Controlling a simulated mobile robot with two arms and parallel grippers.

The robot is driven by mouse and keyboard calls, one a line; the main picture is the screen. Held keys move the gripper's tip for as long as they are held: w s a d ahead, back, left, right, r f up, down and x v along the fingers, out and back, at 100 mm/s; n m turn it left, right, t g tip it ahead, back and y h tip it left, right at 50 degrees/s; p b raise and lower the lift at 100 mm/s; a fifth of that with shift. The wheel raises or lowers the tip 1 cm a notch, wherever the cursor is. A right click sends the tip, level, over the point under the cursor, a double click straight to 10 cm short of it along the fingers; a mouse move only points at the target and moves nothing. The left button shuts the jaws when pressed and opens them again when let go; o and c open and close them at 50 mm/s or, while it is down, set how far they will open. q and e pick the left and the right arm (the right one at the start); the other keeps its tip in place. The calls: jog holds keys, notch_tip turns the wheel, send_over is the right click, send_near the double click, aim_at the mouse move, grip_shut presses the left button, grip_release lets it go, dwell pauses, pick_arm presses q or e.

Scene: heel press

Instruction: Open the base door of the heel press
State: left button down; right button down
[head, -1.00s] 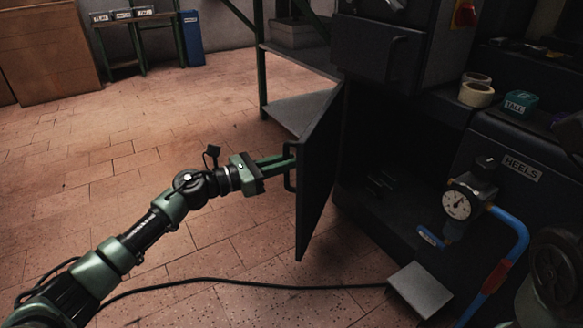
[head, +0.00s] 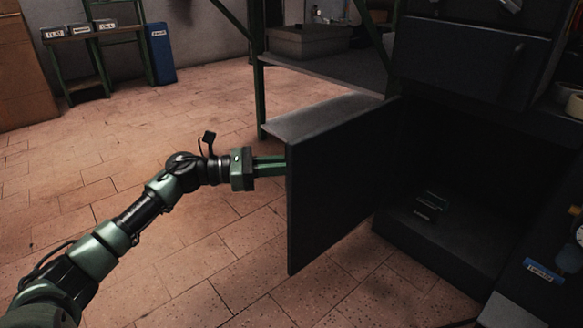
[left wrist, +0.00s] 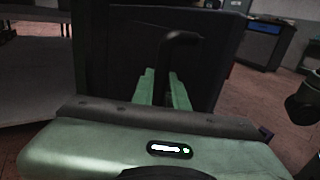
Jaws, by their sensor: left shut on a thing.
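The base door (head: 335,185) is a dark panel swung out wide from the heel press (head: 470,60). Its inner face shows in the head view, and the dark base compartment (head: 455,215) behind it is exposed. My left gripper (head: 284,163) is at the door's outer side, its fingertips hidden behind the door edge. In the left wrist view the green fingers (left wrist: 163,90) are shut on the black door handle (left wrist: 180,40), which stands out from the door's outer face (left wrist: 130,45). My right gripper is in neither view.
A green-framed rack with a grey shelf (head: 310,117) stands just behind the door. Several small items (head: 428,205) lie inside the compartment. A grey pedal (head: 508,312) is at the lower right. The tiled floor (head: 150,120) at left is clear.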

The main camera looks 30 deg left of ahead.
pick_arm(q)
jog(key=shift+w+a+r, duration=0.1)
jog(key=shift+w+a, duration=0.05)
jog(key=shift+w, duration=0.05)
jog(key=c, duration=1.8)
grip_release()
jog(key=o, duration=0.4)
jog(key=shift+w+d, duration=0.1)
jog(key=shift+d, duration=0.15)
jog(key=p+v, duration=0.3)
jog(key=v, duration=0.4)
jog(key=shift+a, duration=0.4)
